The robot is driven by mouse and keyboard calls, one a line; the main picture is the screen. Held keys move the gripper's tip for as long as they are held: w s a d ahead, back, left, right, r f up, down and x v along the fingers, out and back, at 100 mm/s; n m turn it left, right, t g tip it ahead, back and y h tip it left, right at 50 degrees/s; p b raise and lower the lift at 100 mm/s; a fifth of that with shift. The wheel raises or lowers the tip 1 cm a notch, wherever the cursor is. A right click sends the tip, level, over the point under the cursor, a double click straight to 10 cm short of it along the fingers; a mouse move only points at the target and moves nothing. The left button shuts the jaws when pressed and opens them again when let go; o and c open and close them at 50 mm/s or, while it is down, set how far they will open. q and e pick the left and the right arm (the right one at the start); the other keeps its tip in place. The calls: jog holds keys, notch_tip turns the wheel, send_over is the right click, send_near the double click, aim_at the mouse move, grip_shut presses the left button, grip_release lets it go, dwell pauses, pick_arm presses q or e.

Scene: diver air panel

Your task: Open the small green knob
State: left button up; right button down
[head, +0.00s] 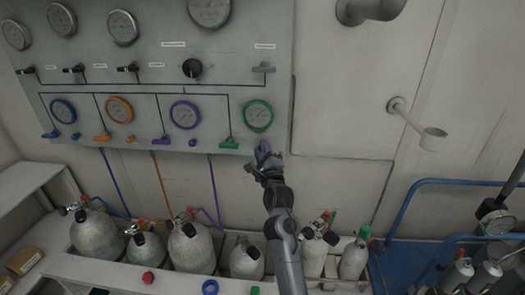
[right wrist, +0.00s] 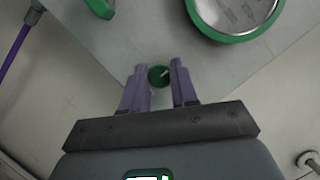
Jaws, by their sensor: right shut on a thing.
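The small green knob (right wrist: 159,76) is round and sits near the lower edge of the panel. In the right wrist view it lies between the purple fingertips of my right gripper (right wrist: 160,80), which is shut on it. In the head view my right gripper (head: 264,148) is at the panel's lower right corner, below the green-ringed gauge (head: 258,116), and it hides the knob. The green lever handle (head: 229,143) is just left of the gripper; part of it also shows in the right wrist view (right wrist: 101,8). My left gripper is not in view.
The grey panel (head: 228,70) carries blue, orange and purple gauges and handles further left. Several grey air cylinders (head: 192,246) stand in a rack below. The wall right of the gripper is clear.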

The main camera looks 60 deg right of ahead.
jog(key=n+g+p, duration=0.3)
jog(key=n+p, duration=0.5)
jog(key=p, duration=0.3)
jog(key=n+g+p, duration=0.4)
jog(key=n+p, duration=0.4)
jog(key=p, duration=0.4)
jog(key=n+g+p, duration=0.3)
jog(key=n+p, duration=0.5)
jog(key=p, duration=0.3)
jog(key=shift+w+a+r+g+y, duration=0.15)
jog(key=shift+w+g+y, duration=0.1)
jog(key=shift+g+y, duration=0.15)
jog(key=shift+n+g, duration=0.3)
jog(key=shift+n, duration=0.4)
jog(key=shift+h, duration=0.3)
